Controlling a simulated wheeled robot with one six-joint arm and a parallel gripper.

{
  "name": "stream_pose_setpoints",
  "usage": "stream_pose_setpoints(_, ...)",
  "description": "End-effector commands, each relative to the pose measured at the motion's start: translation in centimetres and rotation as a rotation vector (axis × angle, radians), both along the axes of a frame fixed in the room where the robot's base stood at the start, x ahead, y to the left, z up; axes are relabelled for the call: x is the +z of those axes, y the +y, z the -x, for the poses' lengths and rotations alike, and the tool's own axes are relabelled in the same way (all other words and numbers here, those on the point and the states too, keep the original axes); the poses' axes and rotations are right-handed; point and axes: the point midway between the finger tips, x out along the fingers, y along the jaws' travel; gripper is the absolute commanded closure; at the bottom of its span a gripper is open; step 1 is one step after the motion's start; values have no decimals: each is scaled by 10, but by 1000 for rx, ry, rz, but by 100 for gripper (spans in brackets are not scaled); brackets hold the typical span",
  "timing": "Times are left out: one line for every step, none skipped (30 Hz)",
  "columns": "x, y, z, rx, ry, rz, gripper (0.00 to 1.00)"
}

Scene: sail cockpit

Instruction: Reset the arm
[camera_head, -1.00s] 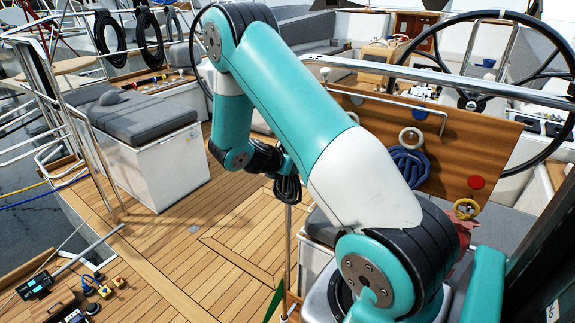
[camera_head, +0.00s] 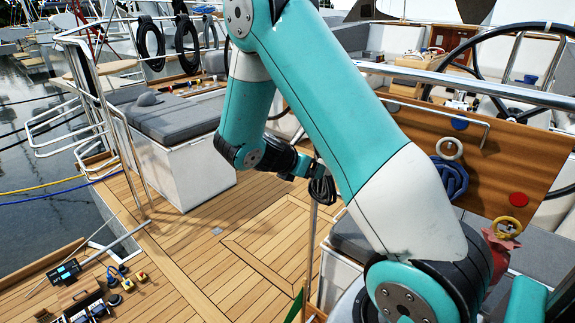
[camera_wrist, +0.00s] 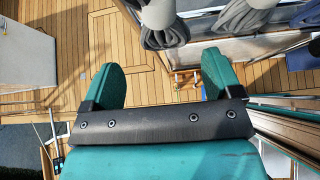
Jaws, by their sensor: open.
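My teal and white arm (camera_head: 330,110) spans the head view, its elbow up at the top edge. The forearm hangs down and my gripper (camera_head: 322,186) hangs in the air over the teak deck. In the wrist view my gripper (camera_wrist: 163,78) shows two green fingers spread wide apart with nothing between them. The fingertips are small and dark in the head view.
A white locker with a grey cushion (camera_head: 175,112) stands left of the arm. A wooden board (camera_head: 480,160) with a blue rope coil (camera_head: 450,180) is at right, below a steel rail. Small devices (camera_head: 64,272) lie at lower left. The deck (camera_head: 215,262) has clear room.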

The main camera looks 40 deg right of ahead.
Motion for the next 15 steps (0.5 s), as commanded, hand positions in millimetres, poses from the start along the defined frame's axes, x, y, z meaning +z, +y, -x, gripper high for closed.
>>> stream_pose_setpoints(5, 12, 0, 7, -5, 0, 16)
stream_pose_setpoints(10, 19, 0, 6, -4, 0, 16)
stream_pose_setpoints(16, 27, 1, 5, -5, 0, 16)
stream_pose_setpoints(20, 33, 2, 5, -5, 0, 16)
stream_pose_setpoints(24, 39, 2, 6, -4, 0, 16)
stream_pose_setpoints(29, 46, 3, 4, -4, 0, 16)
stream_pose_setpoints(33, 51, 3, 5, -3, 0, 16)
stream_pose_setpoints(36, 55, 4, 4, -3, 0, 16)
stream_pose_setpoints(40, 61, 5, 3, -2, 0, 16)
stream_pose_setpoints(43, 64, 5, 4, -2, 1, 16)
stream_pose_setpoints(46, 68, 5, 3, -1, 0, 16)
stream_pose_setpoints(48, 71, 5, 2, -2, 0, 16)
stream_pose_setpoints(50, 74, 6, 2, -1, 0, 16)
stream_pose_setpoints(51, 76, 6, 1, -1, 0, 16)
stream_pose_setpoints(53, 78, 6, 1, -1, 1, 16)
